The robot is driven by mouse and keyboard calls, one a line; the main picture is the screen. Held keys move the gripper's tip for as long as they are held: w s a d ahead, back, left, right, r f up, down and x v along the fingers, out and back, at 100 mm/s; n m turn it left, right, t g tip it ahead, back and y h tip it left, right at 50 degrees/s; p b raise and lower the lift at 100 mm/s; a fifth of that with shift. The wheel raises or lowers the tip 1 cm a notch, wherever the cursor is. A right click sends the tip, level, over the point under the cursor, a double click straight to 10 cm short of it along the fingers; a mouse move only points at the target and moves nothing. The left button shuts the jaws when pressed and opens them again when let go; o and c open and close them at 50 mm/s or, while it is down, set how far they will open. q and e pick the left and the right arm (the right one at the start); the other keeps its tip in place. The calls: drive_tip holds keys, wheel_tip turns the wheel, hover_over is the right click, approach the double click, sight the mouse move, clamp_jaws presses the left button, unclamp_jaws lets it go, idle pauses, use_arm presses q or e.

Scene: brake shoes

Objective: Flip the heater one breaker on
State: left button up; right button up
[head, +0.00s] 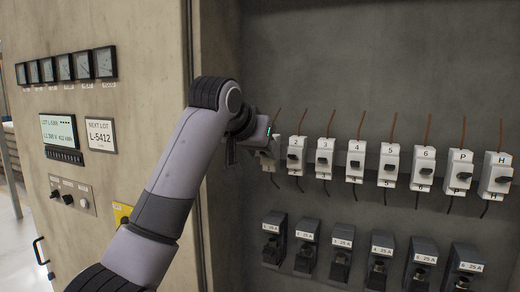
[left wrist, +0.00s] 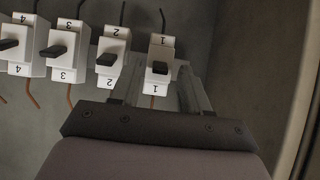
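The breaker labelled 1 (head: 268,163) is the leftmost of the white upper row and is partly hidden behind my left gripper (head: 262,143) in the head view. My left gripper (left wrist: 160,78) is open there, with one finger on each side of breaker 1. I cannot tell whether the fingers touch it. The lever's on or off position is not clear. My right gripper is not in view.
Breakers 2 (head: 296,148), 3 (head: 324,147) and several more, including P and H (head: 497,165), continue to the right. A lower row of black 25 A units (head: 307,230) sits below. The cabinet's left edge (head: 195,40) is close to my left arm.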

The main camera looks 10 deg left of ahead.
use_arm(q)
drive_tip(key=b+v, duration=0.2)
drive_tip(key=v, duration=0.5)
idle(0.3)
drive_tip(key=shift+s, duration=0.1)
